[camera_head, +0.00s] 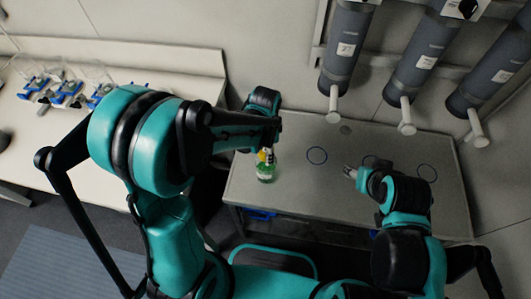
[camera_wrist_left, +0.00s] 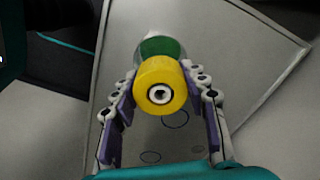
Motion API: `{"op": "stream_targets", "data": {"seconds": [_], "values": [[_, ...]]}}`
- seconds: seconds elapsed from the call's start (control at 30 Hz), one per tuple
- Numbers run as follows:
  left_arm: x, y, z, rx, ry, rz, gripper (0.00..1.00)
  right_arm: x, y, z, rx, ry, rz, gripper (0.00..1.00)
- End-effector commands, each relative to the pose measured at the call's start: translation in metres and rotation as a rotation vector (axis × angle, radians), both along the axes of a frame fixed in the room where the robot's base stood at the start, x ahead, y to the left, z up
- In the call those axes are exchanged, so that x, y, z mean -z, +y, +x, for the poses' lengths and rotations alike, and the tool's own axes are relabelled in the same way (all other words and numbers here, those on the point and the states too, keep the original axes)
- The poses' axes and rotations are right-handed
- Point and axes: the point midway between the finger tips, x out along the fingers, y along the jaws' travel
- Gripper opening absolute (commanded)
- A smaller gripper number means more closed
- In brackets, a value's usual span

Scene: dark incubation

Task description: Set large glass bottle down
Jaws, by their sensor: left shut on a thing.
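The large glass bottle (camera_head: 265,172) has a yellow cap and green contents, and is over the left part of the grey table. I cannot tell whether its base touches the surface. My left gripper (camera_head: 266,150) is shut on it near the cap. In the left wrist view, the yellow cap (camera_wrist_left: 160,88) sits between the fingers of my left gripper (camera_wrist_left: 160,76), with the green body (camera_wrist_left: 160,46) beyond it. My right gripper (camera_head: 350,172) is over the middle of the table, apart from the bottle; its fingers are too small to read.
A side bench (camera_head: 190,75) with blue-and-white items stands at left.

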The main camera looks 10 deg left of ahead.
Motion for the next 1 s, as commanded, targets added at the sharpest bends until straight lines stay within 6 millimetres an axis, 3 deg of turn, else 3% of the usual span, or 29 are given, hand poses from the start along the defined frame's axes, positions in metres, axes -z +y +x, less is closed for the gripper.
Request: {"op": "stream_targets", "data": {"seconds": [0.37,0.4,0.47,0.83,1.0], "values": [[0.005,0.000,0.000,0.000,0.000,0.000,0.00,0.004,0.000,0.000,0.000,0.000,0.000,0.50],[0.004,0.000,0.000,0.000,0.000,0.000,0.54,0.003,0.000,0.000,0.000,0.000,0.000,0.50],[0.003,0.000,0.000,0.000,0.000,0.000,0.64,0.003,0.000,0.000,0.000,0.000,0.000,0.50],[-0.002,0.000,0.000,0.000,0.000,0.000,0.64,-0.002,0.000,0.000,0.000,0.000,0.000,0.50],[-0.031,0.000,0.000,0.000,0.000,0.000,0.64,-0.012,0.000,0.000,0.000,0.000,0.000,0.50]]}}
